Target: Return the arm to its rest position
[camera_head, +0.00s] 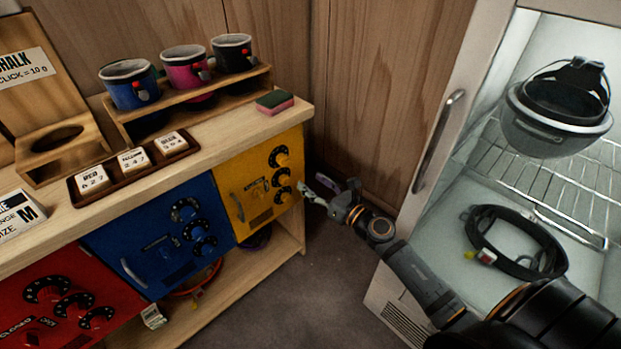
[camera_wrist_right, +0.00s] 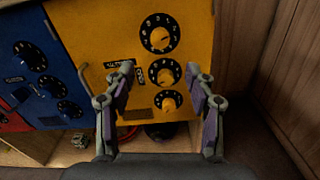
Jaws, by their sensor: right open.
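My right arm comes in from the lower right in the head view, and its gripper (camera_head: 325,190) is in front of the yellow locker (camera_head: 232,202), near its dials. In the right wrist view the right gripper (camera_wrist_right: 163,85) is open and empty, its two fingers spread either side of the dials on the yellow door (camera_wrist_right: 95,30). I cannot tell whether a fingertip touches the door. My left gripper is not in view.
A blue locker (camera_head: 130,235) and a red locker (camera_head: 50,318) stand left of the yellow one. The counter (camera_head: 215,148) holds three cups and a sponge (camera_head: 275,102). At right an open cabinet (camera_head: 440,160) holds a helmet (camera_head: 545,130) and a harness-like loop (camera_head: 480,232). Floor (camera_head: 300,305) between is clear.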

